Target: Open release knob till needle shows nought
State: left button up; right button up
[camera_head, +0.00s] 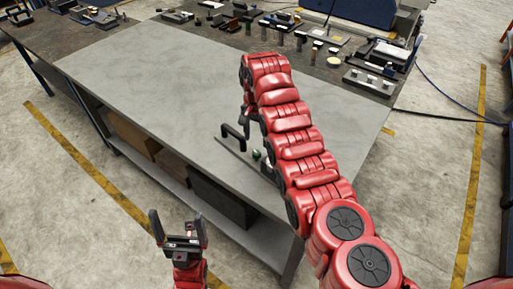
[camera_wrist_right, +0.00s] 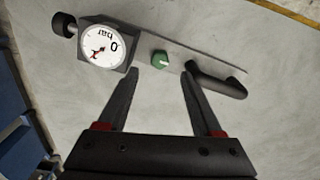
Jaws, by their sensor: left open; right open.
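A grey plate lies on the table. On it, in the right wrist view, are a gauge (camera_wrist_right: 102,46) with a white "bar" dial and red needle, a green knob (camera_wrist_right: 160,60) with a pale pointer mark, and a black bar handle (camera_wrist_right: 216,82). A black round knob (camera_wrist_right: 63,25) sticks out beside the gauge block. The needle points away from the 0 mark; its exact reading is too small to tell. My right gripper (camera_wrist_right: 158,74) is open, its fingers either side of the green knob's line, apart from it. My left gripper (camera_head: 177,226) is open and empty, off the table's front edge.
The grey table (camera_head: 150,75) is mostly bare to the left of the plate. Several small tools and blocks stand along the dark back bench (camera_head: 300,50). My right arm hides part of the plate in the head view.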

aim_at(257, 152)
notch_tip(257, 152, down, 6)
jog(key=shift+f+p, duration=0.25)
jog(key=shift+p, duration=0.1)
jog(key=shift+c, duration=0.2)
grip_shut()
